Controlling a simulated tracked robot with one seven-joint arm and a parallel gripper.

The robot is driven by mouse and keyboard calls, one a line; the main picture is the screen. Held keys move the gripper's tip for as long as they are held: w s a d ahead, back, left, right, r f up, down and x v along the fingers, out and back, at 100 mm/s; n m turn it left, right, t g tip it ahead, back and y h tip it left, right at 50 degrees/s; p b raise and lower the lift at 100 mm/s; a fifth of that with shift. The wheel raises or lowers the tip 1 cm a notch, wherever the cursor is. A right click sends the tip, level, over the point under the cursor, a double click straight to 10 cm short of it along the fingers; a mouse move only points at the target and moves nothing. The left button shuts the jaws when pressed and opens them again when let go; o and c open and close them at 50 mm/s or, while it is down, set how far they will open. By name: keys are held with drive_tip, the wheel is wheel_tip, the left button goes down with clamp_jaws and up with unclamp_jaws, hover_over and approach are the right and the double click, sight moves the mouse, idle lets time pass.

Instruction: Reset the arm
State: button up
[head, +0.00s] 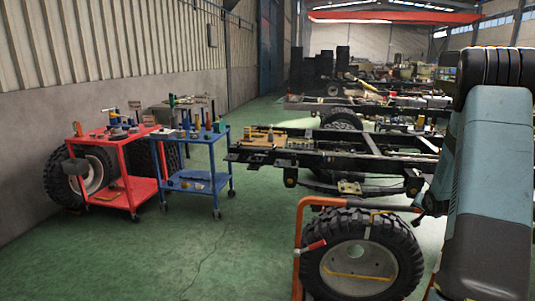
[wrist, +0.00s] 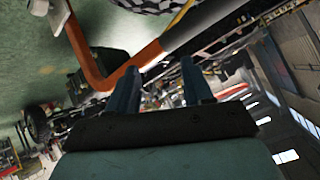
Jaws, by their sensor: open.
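My arm (head: 485,190) fills the right side of the head view, a thick blue-grey link with a dark ribbed joint at its top. My gripper is not visible in the head view. In the wrist view my gripper (wrist: 160,82) shows two dark fingers standing apart with nothing between them. Beyond the fingers, the tilted wrist view shows an orange tube frame (wrist: 92,62) at the left and part of a tyre (wrist: 150,5) at the top edge. I cannot tell how far they are from the fingers.
An orange stand (head: 300,240) with a big wheel (head: 360,262) is close in front, beside my arm. A truck chassis frame (head: 340,160) lies behind it. A red cart (head: 120,190) and a blue cart (head: 205,185) with tools stand left.

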drive_tip(key=s+a+r+n+g, duration=0.1)
drive_tip(key=s+a+r, duration=0.3)
drive_tip(key=a+r, duration=0.35)
drive_tip(key=s+a+r+n, duration=0.1)
drive_tip(key=s+a+r, duration=0.45)
drive_tip(key=r, duration=0.25)
drive_tip(key=s+a+r+n+g, duration=0.1)
drive_tip(key=s+a+r+n, duration=0.1)
drive_tip(key=s+a+r, duration=0.35)
drive_tip(key=s+a+r+n+g+y, duration=0.1)
drive_tip(key=s+a+r+n, duration=0.1)
drive_tip(key=s+a, duration=0.6)
drive_tip(key=s+a+r+n+g+y, duration=0.1)
drive_tip(key=s+a+r, duration=0.3)
drive_tip(key=s+a, duration=0.5)
drive_tip(key=s+n+y, duration=0.1)
drive_tip(key=s, duration=0.7)
drive_tip(key=shift+r+n+y, duration=0.15)
drive_tip(key=shift+n+y, duration=0.15)
drive_tip(key=shift+n, duration=0.1)
drive_tip(key=shift+c, duration=0.8)
drive_tip(key=shift+s, duration=0.2)
